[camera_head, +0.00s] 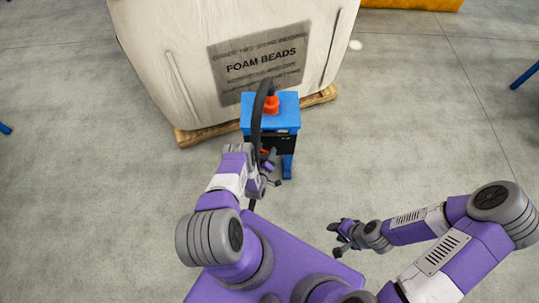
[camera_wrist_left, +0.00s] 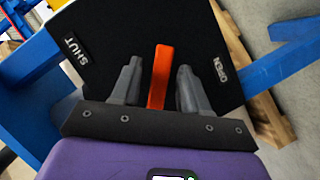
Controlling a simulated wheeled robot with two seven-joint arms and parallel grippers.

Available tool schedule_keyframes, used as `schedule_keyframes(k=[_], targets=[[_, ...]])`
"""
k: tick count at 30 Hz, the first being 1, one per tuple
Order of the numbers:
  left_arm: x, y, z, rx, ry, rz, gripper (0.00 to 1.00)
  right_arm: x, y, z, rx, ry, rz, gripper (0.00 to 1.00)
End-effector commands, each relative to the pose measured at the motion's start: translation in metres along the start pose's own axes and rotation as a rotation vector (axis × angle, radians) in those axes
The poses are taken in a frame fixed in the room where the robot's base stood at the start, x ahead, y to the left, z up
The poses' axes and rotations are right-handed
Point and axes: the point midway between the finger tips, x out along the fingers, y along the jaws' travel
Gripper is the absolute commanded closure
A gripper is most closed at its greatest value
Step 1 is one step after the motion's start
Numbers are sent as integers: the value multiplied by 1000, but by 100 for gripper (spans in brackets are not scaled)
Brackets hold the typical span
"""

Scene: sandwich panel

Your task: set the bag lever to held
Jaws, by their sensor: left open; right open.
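An orange lever (camera_wrist_left: 159,76) stands out from a black panel (camera_wrist_left: 140,30) marked SHUT on one side and OPEN on the other in the left wrist view. It lies between the two labels; no "held" label is seen. A small orange bit of it (camera_head: 264,151) shows in the head view below the blue stand's top. My left gripper (camera_head: 271,170) is open at the panel, its grey fingers on either side of the lever, with gaps visible. My right gripper (camera_head: 338,236) is open and empty over the floor, away from the panel.
The blue stand (camera_head: 286,118) carries an orange fitting (camera_head: 271,104) with a black hose (camera_head: 257,115) hanging past my left gripper. A large white FOAM BEADS bag (camera_head: 180,75) sits behind on a wooden pallet (camera_head: 190,136). Floor to the right is clear.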

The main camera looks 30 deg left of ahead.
Motion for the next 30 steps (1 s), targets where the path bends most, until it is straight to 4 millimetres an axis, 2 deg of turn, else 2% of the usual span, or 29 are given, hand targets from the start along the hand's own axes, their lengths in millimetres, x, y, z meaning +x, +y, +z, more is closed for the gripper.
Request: schedule_keyframes(k=[3, 11, 12, 21, 30], targets=[[9, 0, 0, 0, 1, -1, 55, 4, 2, 0, 0, 0, 0, 57], [10, 0, -1, 0, 0, -2, 55, 4, 1, 0, 0, 0, 0, 57], [10, 0, -1, 0, 0, -1, 57, 4, 1, 0, 0, 0, 0, 57], [10, 0, 0, 1, 0, -1, 100, 4, 2, 0, 0, 0, 0, 57], [10, 0, -1, -3, 1, -1, 100, 4, 1, 0, 0, 0, 0, 57]])
